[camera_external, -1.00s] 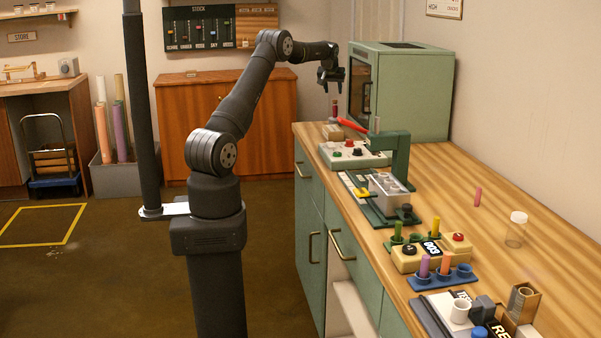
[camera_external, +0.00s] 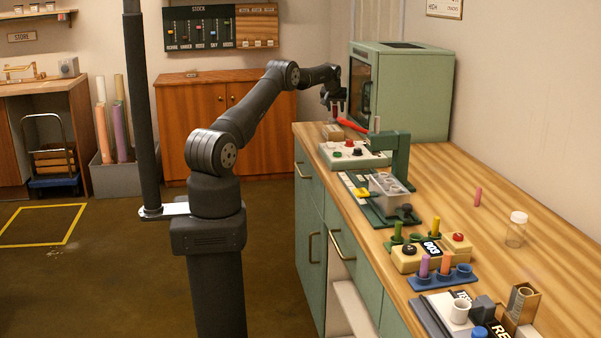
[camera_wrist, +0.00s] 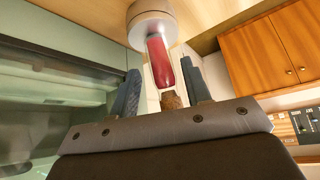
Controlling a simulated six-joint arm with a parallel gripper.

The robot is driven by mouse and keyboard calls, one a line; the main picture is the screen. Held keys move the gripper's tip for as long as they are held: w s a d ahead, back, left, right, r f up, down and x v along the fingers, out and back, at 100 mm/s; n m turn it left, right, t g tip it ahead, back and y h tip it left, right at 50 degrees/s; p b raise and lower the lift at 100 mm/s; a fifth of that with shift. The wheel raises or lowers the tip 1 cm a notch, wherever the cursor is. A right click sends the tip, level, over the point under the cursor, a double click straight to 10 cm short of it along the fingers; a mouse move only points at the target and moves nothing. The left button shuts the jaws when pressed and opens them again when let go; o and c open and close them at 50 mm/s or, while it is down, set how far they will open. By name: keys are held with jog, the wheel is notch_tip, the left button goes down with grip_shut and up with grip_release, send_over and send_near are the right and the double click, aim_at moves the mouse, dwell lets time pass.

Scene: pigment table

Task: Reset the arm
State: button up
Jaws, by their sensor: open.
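My gripper (camera_external: 335,108) is low over the far end of the bench, in front of the green oven-like cabinet. Its fingers are open and stand on either side of a slim red-filled vial (camera_wrist: 160,62), with a gap visible on the finger sides in the wrist view. The vial has a brown, cork-like end (camera_wrist: 171,99) toward my palm and a round pale grey base (camera_wrist: 150,24) at its far end. In the external view my fingers largely hide the vial.
The green cabinet (camera_external: 425,95) stands close on the right of my gripper. A red-handled item (camera_external: 352,126) and a control box with buttons (camera_external: 345,158) lie just nearer. A green stand (camera_external: 398,160), a tray and racks fill the bench's near part. The floor at left is open.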

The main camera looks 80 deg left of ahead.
jog(key=shift+f, duration=0.25)
jog(key=shift+r, duration=0.1)
jog(key=shift+r, duration=0.1)
